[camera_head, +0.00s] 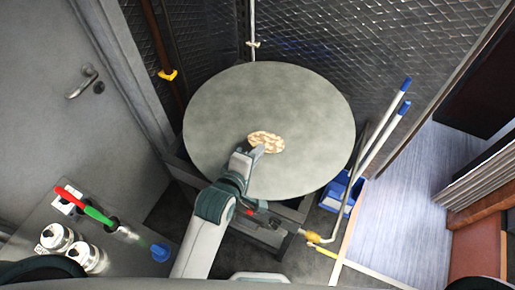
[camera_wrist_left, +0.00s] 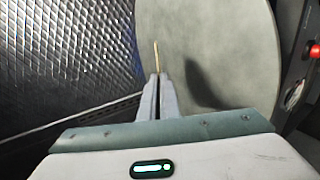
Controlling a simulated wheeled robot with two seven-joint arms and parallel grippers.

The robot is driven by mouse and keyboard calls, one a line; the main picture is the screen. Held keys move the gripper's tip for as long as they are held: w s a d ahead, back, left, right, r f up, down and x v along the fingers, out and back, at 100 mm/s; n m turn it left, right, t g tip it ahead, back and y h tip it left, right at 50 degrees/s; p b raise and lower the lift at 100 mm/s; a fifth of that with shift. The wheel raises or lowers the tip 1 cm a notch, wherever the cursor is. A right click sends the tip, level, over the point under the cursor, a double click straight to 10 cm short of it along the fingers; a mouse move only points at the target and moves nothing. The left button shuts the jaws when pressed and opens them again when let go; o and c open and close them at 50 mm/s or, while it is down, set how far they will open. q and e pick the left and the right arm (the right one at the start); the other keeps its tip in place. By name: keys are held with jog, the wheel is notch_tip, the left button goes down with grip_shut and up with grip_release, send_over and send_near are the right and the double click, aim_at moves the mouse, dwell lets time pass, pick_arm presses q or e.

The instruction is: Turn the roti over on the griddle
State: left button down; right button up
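The griddle (camera_head: 225,105) is a large round grey plate in the middle of the head view. It also shows in the left wrist view (camera_wrist_left: 240,50). The roti (camera_head: 266,142), pale with brown spots, shows over the griddle's middle in the head view. In the left wrist view the roti (camera_wrist_left: 156,56) is a thin edge-on strip at my fingertips. My left gripper (camera_head: 256,151) is shut on the roti's near edge; its fingers (camera_wrist_left: 158,82) look nearly together. A dark shadow lies on the griddle beside them, so the roti appears held off the surface. My right gripper is not in view.
Metal-patterned walls stand behind the griddle. Two blue-tipped rods (camera_head: 384,133) rise from a blue bin (camera_head: 338,192) at the right.

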pick_arm(q)
notch_tip(320, 180, down, 5)
jog(key=shift+f+b, duration=0.1)
jog(key=shift+b, duration=0.3)
jog(key=shift+f+b, duration=0.45)
jog(key=shift+f, duration=0.4)
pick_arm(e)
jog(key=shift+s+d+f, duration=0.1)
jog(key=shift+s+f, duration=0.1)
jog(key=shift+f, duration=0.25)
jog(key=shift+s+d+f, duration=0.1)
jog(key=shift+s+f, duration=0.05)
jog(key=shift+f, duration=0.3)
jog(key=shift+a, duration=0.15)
pick_arm(q)
jog(key=c, duration=1.9)
grip_release()
jog(key=shift+c, duration=0.2)
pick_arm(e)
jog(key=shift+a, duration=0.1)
